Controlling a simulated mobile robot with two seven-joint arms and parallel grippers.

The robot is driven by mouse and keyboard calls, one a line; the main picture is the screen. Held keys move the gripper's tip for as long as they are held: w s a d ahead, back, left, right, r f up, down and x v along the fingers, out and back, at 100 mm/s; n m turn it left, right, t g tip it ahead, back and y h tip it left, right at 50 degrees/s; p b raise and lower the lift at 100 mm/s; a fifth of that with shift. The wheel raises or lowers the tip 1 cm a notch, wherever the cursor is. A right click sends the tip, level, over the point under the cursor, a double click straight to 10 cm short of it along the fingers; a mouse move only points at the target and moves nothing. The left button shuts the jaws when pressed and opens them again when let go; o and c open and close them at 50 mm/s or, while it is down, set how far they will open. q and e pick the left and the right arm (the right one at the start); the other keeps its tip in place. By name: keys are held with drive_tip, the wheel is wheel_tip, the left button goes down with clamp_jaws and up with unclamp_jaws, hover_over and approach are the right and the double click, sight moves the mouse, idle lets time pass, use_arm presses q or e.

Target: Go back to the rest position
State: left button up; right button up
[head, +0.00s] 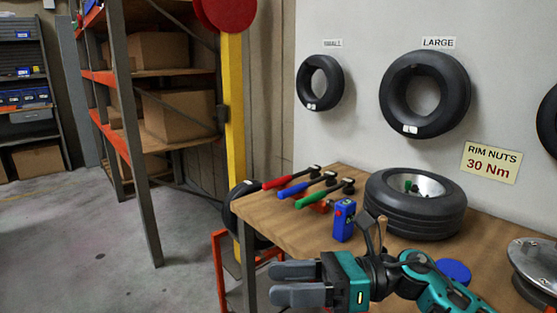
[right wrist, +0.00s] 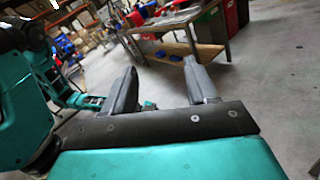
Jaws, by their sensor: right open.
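My right gripper (head: 292,282) is in the lower middle of the head view, in front of the wooden workbench (head: 270,217). Its two grey fingers point left and stand apart with nothing between them. In the right wrist view the same fingers (right wrist: 168,92) are spread and empty, with the floor and a distant table beyond them. My left gripper does not show in the head view.
On the bench are a wheel (head: 417,205), a blue device (head: 344,220), and red (head: 290,180), blue (head: 300,187) and green (head: 318,195) handled tools. A shelf rack with boxes (head: 180,115) stands behind. Floor at left (head: 80,250) is clear.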

drive_tip(key=w+d+f+m+t+h, duration=0.1)
drive_tip(key=d+f+m+t+h, duration=0.4)
drive_tip(key=m, duration=0.7)
drive_tip(key=d+f+m+t+h, duration=0.1)
drive_tip(key=f+m+t, duration=0.2)
drive_tip(key=m+t, duration=0.6)
drive_tip(key=w+d+f+m+t+h, duration=0.1)
drive_tip(key=d+f+m+t+h, duration=0.3)
drive_tip(key=m, duration=1)
drive_tip(key=s+d+f+m+g+h, duration=0.3)
drive_tip(key=s+f+m, duration=0.4)
drive_tip(key=f, duration=0.2)
drive_tip(key=s+d+f+m+g+h, duration=0.3)
drive_tip(key=s+f+m, duration=0.4)
drive_tip(key=f, duration=0.2)
